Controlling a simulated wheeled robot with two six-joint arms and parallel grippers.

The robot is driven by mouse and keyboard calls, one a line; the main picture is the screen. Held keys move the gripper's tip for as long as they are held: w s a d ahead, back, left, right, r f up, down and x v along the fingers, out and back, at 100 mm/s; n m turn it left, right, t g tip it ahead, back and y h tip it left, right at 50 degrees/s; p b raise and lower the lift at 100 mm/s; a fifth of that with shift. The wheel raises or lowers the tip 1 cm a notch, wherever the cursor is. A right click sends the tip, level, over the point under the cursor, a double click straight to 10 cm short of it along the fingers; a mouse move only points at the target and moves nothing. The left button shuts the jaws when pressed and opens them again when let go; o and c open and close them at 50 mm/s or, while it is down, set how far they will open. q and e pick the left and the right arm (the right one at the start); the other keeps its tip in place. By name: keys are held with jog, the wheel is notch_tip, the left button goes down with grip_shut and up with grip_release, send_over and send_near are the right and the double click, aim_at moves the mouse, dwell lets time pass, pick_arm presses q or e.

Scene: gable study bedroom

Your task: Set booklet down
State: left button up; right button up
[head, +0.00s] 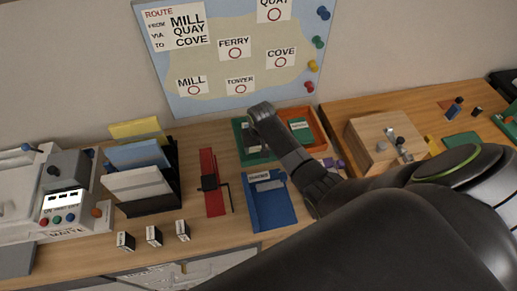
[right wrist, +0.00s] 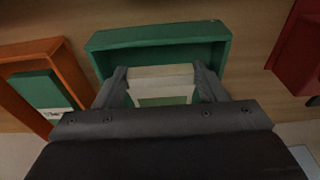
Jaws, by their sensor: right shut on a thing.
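My right gripper (right wrist: 162,78) is shut on a booklet (right wrist: 160,96) with a cream edge and a green patch on its face. In the right wrist view, it holds the booklet at the near side of a green tray (right wrist: 155,38). I cannot tell whether the booklet touches the tray floor. In the head view, the green tray (head: 238,128) stands below the map board, and my right wrist hides part of it and most of the booklet. My left gripper is not in view.
An orange tray (head: 320,130) with a green booklet (head: 300,124) stands right of the green tray. A wooden box (head: 370,135) is further right.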

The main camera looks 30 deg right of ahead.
aim_at(258, 156)
jog(key=shift+f, duration=1.05)
jog(key=shift+s+f+b, duration=0.3)
jog(key=shift+s+f, duration=0.05)
jog(key=shift+f, duration=0.2)
jog(key=o, duration=1.1)
jog(key=shift+a+f, duration=0.1)
jog(key=shift+a, duration=0.05)
jog(key=shift+w+r+p, duration=0.15)
jog(key=shift+r+p, duration=0.15)
jog(key=shift+r, duration=0.35)
notch_tip(258, 156, up, 12)
jog(key=s, duration=0.1)
jog(key=shift+s, duration=0.2)
